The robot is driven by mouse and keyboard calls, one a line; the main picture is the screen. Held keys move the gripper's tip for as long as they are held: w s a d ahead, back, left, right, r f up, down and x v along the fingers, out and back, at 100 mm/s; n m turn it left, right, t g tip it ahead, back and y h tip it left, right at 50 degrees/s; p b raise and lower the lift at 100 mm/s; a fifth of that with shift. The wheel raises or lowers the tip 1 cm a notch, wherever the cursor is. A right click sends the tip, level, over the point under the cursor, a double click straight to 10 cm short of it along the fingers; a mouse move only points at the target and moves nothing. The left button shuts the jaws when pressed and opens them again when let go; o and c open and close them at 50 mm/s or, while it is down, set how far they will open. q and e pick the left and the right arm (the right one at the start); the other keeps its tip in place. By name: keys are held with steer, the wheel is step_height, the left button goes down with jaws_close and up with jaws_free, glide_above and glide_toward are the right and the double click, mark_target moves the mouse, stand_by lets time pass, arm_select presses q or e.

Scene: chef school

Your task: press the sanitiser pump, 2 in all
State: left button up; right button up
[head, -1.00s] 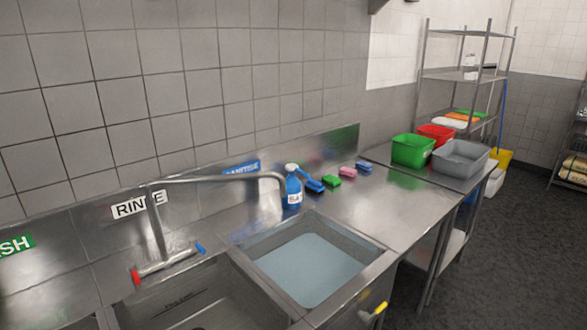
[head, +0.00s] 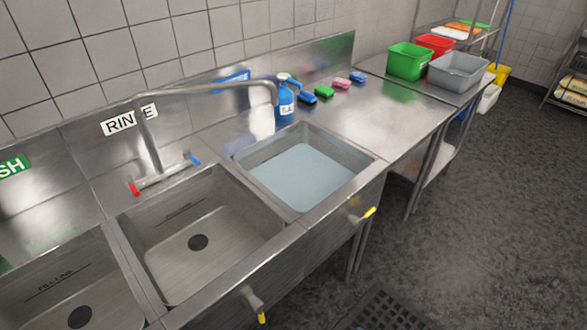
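The sanitiser bottle (head: 285,105) is blue with a white label and stands upright on the steel counter, behind the filled sink. A blue sign (head: 232,80) is on the backsplash behind the faucet. Neither of my grippers shows in the head view.
A faucet (head: 205,92) arches in front of the bottle's left side. The sanitise sink (head: 362,165) holds water; an empty rinse sink (head: 215,215) is to its left. Sponges (head: 324,91) and green (head: 408,62) and grey (head: 458,72) tubs lie right. Yellow-tipped valves (head: 368,212) stick out in front.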

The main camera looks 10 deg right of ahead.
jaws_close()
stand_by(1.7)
